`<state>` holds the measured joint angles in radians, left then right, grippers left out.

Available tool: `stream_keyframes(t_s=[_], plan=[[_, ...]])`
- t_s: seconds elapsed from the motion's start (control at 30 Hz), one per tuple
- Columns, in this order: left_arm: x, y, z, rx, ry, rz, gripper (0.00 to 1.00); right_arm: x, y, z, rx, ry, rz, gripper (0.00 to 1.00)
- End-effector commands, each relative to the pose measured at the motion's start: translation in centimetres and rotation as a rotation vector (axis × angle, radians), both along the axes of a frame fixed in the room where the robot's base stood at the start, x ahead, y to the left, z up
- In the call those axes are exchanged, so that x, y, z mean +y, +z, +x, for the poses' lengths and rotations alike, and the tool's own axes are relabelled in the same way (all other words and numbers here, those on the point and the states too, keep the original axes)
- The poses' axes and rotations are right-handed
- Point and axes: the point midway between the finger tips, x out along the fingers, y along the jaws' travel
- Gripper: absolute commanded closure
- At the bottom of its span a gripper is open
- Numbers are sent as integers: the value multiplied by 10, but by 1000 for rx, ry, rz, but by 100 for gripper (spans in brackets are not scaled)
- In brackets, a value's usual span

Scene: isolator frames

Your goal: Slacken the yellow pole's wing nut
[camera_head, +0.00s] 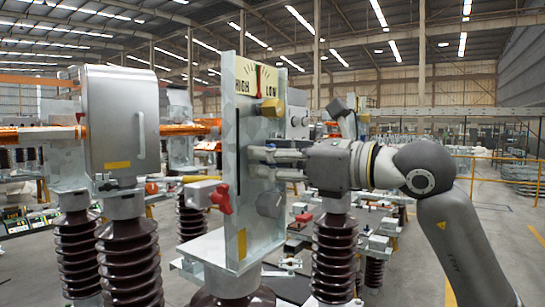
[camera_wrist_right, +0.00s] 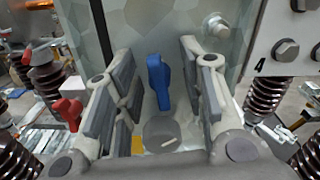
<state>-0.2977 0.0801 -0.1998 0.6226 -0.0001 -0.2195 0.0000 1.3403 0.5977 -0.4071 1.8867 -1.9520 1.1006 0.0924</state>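A blue wing nut (camera_wrist_right: 159,82) stands upright on the grey plate in the right wrist view. My right gripper (camera_head: 268,156) is open in front of the upright plate (camera_head: 247,84) in the head view. In the wrist view its fingers lie on both sides of the blue wing nut, with gaps left and right. A yellow knob (camera_head: 270,107) is above the gripper. I cannot tell which pole is the yellow one. My left gripper is not in view.
A HIGH/LOW scale (camera_head: 254,80) tops the plate. A grey cabinet (camera_head: 119,118) on a brown ribbed insulator (camera_head: 129,262) stands at left. Another insulator (camera_head: 335,258) stands below my right arm. A bolted plate (camera_wrist_right: 287,47) is close at the right of the wrist view.

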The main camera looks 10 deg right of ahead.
Motion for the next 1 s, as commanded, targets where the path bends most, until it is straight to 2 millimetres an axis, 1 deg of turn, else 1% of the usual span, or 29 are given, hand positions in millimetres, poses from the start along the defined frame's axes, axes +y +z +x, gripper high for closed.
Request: stream_keyframes(t_s=[0.03,0.2,0.27,0.77,1.0], plan=[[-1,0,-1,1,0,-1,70,0,0,0,0,0,0,72],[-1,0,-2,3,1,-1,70,0,0,0,0,0,0,94],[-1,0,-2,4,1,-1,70,0,0,0,0,0,0,100],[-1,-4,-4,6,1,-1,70,0,1,-1,-36,-1,-33,100],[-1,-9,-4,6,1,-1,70,0,0,-1,-89,-1,-86,100]])
